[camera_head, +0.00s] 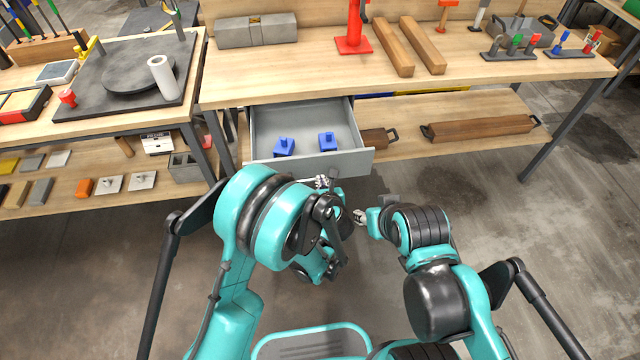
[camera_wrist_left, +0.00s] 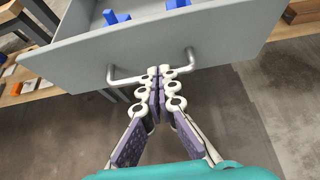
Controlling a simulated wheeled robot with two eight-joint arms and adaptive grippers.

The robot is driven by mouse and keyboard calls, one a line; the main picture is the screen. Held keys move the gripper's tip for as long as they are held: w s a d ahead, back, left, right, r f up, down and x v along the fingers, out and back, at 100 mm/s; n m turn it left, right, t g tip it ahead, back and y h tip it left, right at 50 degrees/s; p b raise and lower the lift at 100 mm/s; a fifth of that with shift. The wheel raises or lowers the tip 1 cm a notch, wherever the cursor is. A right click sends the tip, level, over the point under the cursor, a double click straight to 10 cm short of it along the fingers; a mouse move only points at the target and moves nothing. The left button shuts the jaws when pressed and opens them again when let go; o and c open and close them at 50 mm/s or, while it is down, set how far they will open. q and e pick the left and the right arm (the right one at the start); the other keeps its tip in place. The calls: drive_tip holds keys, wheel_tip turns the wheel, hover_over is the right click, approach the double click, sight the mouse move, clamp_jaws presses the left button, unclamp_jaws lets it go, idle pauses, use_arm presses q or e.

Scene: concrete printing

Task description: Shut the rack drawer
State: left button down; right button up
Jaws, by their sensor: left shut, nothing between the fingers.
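The grey rack drawer (camera_head: 351,162) stands pulled out below the middle worktop in the head view, with two blue pieces (camera_head: 284,147) (camera_head: 327,141) inside. In the left wrist view the drawer front (camera_wrist_left: 215,32) fills the top and carries a pale bar handle (camera_wrist_left: 126,80). My left gripper (camera_head: 322,183) is shut and empty in front of the drawer front. In the left wrist view its fingertips (camera_wrist_left: 160,70) overlap the middle of the handle; I cannot tell whether they touch it. My right gripper (camera_head: 359,215) is below and right of the left one, small, its opening unclear.
The worktop (camera_head: 330,80) above holds a red stand (camera_head: 353,40), wooden bars (camera_head: 392,47) and a grey block (camera_head: 256,31). A lower shelf (camera_head: 465,108) right of the drawer holds a dark wooden bar with handles (camera_head: 480,128). The floor right of the arms is clear.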

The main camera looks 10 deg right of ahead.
sight(317, 169)
use_arm(q)
drive_tip(key=b+x, duration=0.1)
drive_tip(key=x, duration=0.5)
drive_tip(key=shift+w+f+b, duration=0.15)
drive_tip(key=shift+w+b, duration=0.1)
drive_tip(key=shift+b, duration=0.15)
use_arm(e)
wheel_tip(317, 169, down, 2)
drive_tip(key=shift+f, duration=0.2)
use_arm(q)
drive_tip(key=shift+w, duration=0.1)
